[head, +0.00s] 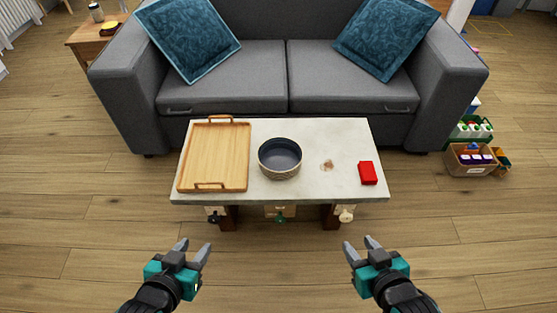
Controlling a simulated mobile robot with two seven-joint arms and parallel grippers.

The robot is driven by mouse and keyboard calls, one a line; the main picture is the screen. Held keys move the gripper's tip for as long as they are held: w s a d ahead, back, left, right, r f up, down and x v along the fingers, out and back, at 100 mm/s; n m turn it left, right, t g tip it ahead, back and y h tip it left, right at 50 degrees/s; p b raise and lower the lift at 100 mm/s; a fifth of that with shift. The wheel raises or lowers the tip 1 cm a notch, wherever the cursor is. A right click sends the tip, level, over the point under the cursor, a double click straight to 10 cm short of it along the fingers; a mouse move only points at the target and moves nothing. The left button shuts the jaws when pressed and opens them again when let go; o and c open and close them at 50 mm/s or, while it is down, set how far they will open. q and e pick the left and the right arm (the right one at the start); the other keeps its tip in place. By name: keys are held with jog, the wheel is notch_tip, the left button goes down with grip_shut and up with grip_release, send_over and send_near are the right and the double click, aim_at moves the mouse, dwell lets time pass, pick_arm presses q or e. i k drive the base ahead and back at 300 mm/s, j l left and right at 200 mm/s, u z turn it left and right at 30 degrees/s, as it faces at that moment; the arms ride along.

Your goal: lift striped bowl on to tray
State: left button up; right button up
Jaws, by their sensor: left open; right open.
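The striped bowl (280,172) stands upright on the middle of the low table, its dark inside empty and its outer wall light-coloured. The wooden tray (220,157) lies flat on the left part of the table, with a handle at its far and near ends. It is empty, and a narrow gap separates it from the bowl. My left gripper (195,247) is open and empty, in front of the table below the tray. My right gripper (360,246) is open and empty, in front of the table to the right of the bowl.
The pale table top (325,140) also bears a red box (368,173) and a small brownish item (327,165) on its right. Several small items hang along the table's front edge. A grey sofa (290,75) stands close behind. Boxes of goods (470,158) sit at right.

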aim_at(280, 158)
jog(key=i+j, duration=0.2)
jog(key=j, duration=0.15)
jog(key=i+j+z, duration=0.15)
jog(key=j, duration=0.25)
jog(key=i+j, duration=0.25)
jog(key=i+j+z, duration=0.1)
jog(key=j, duration=0.4)
jog(key=i, duration=0.05)
